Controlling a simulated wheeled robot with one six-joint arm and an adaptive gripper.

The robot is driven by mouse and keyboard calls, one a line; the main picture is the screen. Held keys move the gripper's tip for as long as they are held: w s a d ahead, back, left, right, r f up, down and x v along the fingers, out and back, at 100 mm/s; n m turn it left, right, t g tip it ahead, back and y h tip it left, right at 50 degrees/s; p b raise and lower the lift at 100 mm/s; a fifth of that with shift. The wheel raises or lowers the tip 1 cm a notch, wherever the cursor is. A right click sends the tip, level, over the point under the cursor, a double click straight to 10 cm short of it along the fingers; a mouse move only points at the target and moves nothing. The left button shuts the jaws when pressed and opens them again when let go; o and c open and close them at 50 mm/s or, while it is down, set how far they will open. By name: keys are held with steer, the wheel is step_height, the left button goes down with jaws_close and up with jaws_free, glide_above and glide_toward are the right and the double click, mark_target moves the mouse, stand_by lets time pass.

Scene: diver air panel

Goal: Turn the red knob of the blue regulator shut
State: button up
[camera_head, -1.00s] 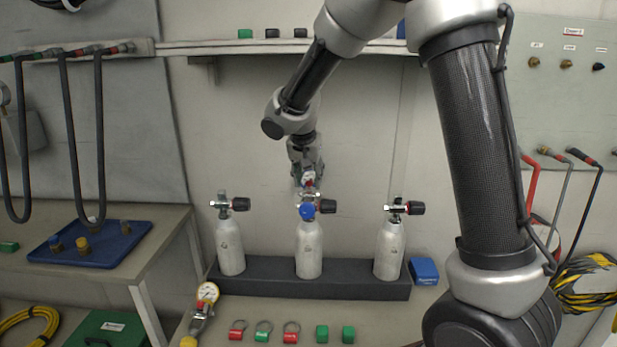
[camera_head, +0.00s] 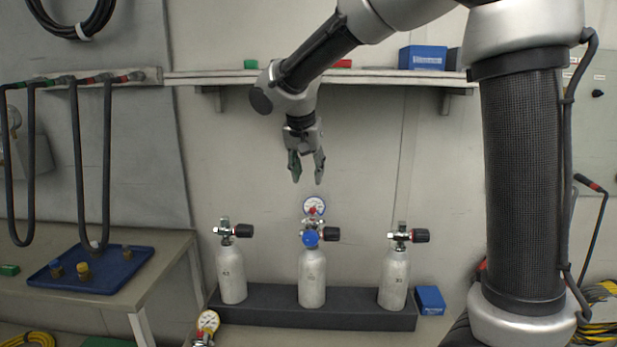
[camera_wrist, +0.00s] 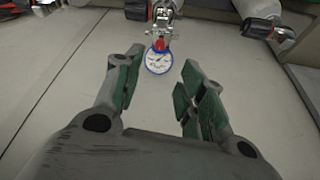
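The blue regulator (camera_head: 310,238) sits on the valve of the middle cylinder (camera_head: 312,276), with its blue-rimmed gauge (camera_head: 314,206) standing above it. Its red knob (camera_head: 313,211) shows small in front of the gauge. In the wrist view the gauge (camera_wrist: 158,61) lies beyond my fingertips, with the red knob (camera_wrist: 161,43) beside it. My gripper (camera_head: 307,181) is open and empty, pointing down above the gauge and apart from it. In the wrist view its green-padded fingers (camera_wrist: 158,83) are spread with clear space between them.
A left cylinder (camera_head: 231,277) and a right cylinder (camera_head: 394,279) stand in the same dark rack (camera_head: 262,304), with black valve handles. A shelf (camera_head: 225,77) runs along the wall above. A second gauge (camera_head: 208,321) is at the front left. A blue box (camera_head: 430,299) stands right of the rack.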

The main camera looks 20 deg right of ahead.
steer(key=s+d+n, duration=0.2)
steer(key=s+d, duration=0.3)
steer(key=s, duration=0.5)
steer(key=s+d+f+n+y, duration=0.1)
steer(key=s+d+n, duration=0.1)
steer(key=s+d, duration=0.4)
steer(key=s+d+n+y, duration=0.1)
steer(key=s+d, duration=0.5)
steer(key=s, duration=0.8)
steer(key=shift+d+f+n+t, duration=0.2)
steer(key=shift+n+t, duration=0.1)
steer(key=shift+n, duration=0.1)
steer(key=shift+o, duration=0.2)
